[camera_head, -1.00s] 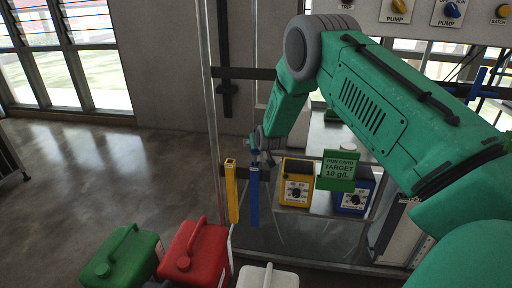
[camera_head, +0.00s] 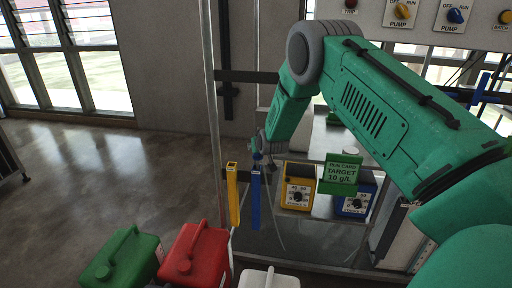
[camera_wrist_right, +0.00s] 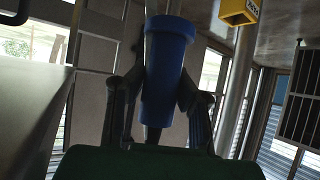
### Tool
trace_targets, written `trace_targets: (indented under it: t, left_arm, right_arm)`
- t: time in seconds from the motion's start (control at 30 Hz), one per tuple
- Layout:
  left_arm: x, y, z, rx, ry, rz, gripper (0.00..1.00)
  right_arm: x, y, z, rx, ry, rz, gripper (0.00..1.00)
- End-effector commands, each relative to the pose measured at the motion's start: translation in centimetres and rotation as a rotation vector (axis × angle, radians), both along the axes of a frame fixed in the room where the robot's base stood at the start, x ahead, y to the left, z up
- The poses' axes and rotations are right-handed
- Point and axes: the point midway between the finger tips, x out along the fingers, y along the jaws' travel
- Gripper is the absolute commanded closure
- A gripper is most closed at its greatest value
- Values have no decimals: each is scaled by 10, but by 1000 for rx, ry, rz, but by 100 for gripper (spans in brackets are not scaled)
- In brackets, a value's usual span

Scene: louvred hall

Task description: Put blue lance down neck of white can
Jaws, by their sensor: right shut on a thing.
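The blue lance (camera_head: 256,201) hangs upright beside the yellow lance (camera_head: 232,195). My right gripper (camera_head: 261,158) is at its top end. In the right wrist view my right gripper's fingers (camera_wrist_right: 160,104) are closed on both sides of the blue lance (camera_wrist_right: 168,65). Whether the lance still touches a holder cannot be seen. The white can (camera_head: 268,279) is at the bottom edge of the head view, below and slightly right of the lance. Only its upper part shows, and its neck is not clear. My left gripper is not in view.
A red can (camera_head: 195,255) and a green can (camera_head: 122,261) stand left of the white can. Yellow (camera_head: 298,188) and blue (camera_head: 355,199) pump boxes and a green target sign (camera_head: 341,174) are right of the lance. A metal post (camera_head: 211,130) rises behind.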

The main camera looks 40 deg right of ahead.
Motion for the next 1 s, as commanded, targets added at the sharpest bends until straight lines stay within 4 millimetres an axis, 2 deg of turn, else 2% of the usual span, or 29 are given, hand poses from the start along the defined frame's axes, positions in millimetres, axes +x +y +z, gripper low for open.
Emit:
trace_targets:
  t: [0.37,1.0]
  left_arm:
    - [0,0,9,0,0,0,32]
    - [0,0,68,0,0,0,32]
  right_arm:
    - [0,3,12,1,2,1,100]
    - [1,1,90,2,-1,1,100]
